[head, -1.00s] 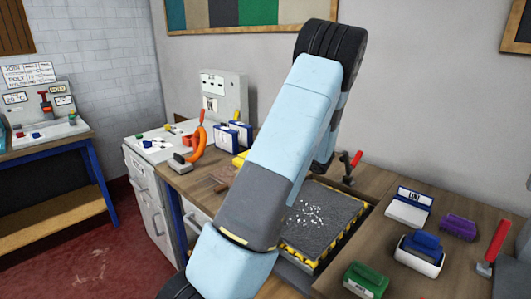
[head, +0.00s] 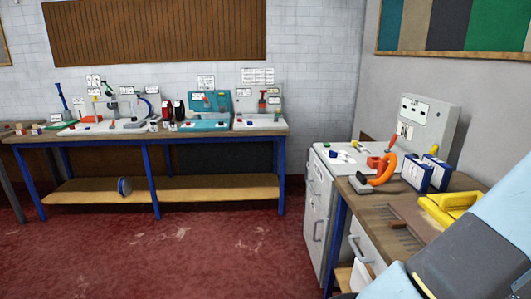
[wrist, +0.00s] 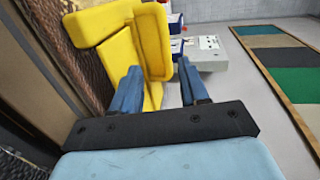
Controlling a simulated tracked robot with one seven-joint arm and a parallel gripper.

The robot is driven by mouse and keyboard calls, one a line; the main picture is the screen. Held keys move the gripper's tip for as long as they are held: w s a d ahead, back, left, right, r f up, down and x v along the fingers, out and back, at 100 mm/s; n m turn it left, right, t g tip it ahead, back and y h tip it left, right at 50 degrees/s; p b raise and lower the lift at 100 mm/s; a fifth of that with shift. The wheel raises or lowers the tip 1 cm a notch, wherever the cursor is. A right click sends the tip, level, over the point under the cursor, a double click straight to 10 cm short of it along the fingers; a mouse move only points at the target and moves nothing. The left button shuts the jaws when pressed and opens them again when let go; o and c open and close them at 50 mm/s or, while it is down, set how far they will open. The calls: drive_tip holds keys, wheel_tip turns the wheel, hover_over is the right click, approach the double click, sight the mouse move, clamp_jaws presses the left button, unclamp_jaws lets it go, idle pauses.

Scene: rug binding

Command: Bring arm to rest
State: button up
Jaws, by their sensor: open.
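My gripper (wrist: 160,88) shows in the wrist view with its two blue fingers apart. A yellow tool (wrist: 118,42) lies just beyond the fingers, partly behind the left one; I cannot tell whether they touch. A yellow object, probably the same tool, also shows in the head view (head: 447,207) on the right-hand bench. In the head view, light blue and dark grey links of my arm fill the lower right corner; my gripper is out of that picture.
The right-hand bench (head: 382,208) holds an orange-handled tool (head: 382,172), blue-and-white boxes (head: 418,172) and a grey control panel (head: 428,122). A long blue-legged workbench (head: 145,138) with several devices stands along the back wall. The red floor (head: 185,245) between is clear.

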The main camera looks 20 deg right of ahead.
drive_tip(key=w+a+r+n+g+y, duration=0.3)
drive_tip(key=w+a+r+n+y, duration=0.15)
drive_tip(key=w+a, duration=0.75)
drive_tip(key=w+a+r+n+g+y, duration=0.2)
drive_tip(key=w+a+r+n+y, duration=0.25)
drive_tip(key=w+a, duration=0.75)
drive_tip(key=a+r+n+g, duration=0.2)
drive_tip(key=a, duration=0.8)
drive_tip(key=a+r+n+g, duration=0.2)
drive_tip(key=a, duration=0.7)
drive_tip(key=s+a+r+n+h, duration=0.2)
drive_tip(key=s+a+r+n, duration=0.1)
drive_tip(key=s+a, duration=0.4)
drive_tip(key=s+a+r+n+h, duration=0.2)
drive_tip(key=s+a+n, duration=0.3)
drive_tip(key=a, duration=0.8)
drive_tip(key=shift+s+a+r+g, duration=0.15)
drive_tip(key=shift+s+r+g, duration=0.25)
drive_tip(key=shift+s, duration=0.85)
